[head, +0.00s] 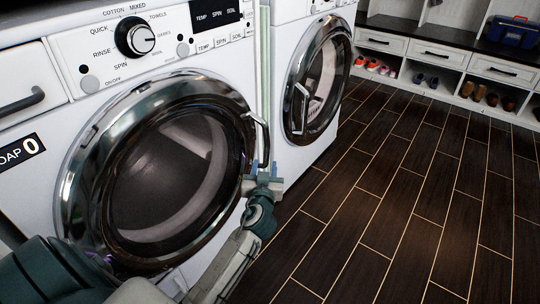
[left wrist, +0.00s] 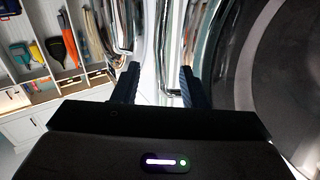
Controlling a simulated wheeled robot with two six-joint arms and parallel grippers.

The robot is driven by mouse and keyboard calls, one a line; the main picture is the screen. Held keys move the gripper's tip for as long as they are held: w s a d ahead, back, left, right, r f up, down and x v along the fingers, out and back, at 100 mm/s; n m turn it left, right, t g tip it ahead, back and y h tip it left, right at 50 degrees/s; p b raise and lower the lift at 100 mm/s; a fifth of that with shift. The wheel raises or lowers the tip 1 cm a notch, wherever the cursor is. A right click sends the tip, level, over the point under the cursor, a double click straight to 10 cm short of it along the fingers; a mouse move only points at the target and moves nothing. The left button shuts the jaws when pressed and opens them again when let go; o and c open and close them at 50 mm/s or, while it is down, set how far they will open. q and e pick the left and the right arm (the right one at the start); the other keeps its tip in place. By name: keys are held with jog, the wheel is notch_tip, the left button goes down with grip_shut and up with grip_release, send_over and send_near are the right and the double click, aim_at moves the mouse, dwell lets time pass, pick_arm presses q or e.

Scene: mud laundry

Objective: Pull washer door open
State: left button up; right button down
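The near washer (head: 215,85) is white, with a round door (head: 78,180) of chrome rim and dark glass. The door looks closed. Its curved chrome handle (head: 265,135) is on the door's right side. My left gripper (head: 263,178) is at the handle's lower end. In the left wrist view, my left gripper (left wrist: 156,85) has its two dark fingers apart, with bright chrome showing between and beyond them. I cannot tell whether either finger touches the handle. The door glass (left wrist: 290,80) shows at the right there. My right gripper is not in view.
A second white machine with a chrome door (head: 318,80) stands just to the right, past a narrow gap. Dark wood floor (head: 400,190) is open to the right. A bench with drawers and shoe cubbies (head: 445,60) lines the back.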

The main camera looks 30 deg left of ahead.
aim_at(267, 148)
pick_arm(q)
jog(key=b+x, duration=0.1)
jog(key=x, duration=0.9)
jog(key=shift+w+a, duration=0.15)
jog(key=shift+w, duration=0.15)
grip_shut()
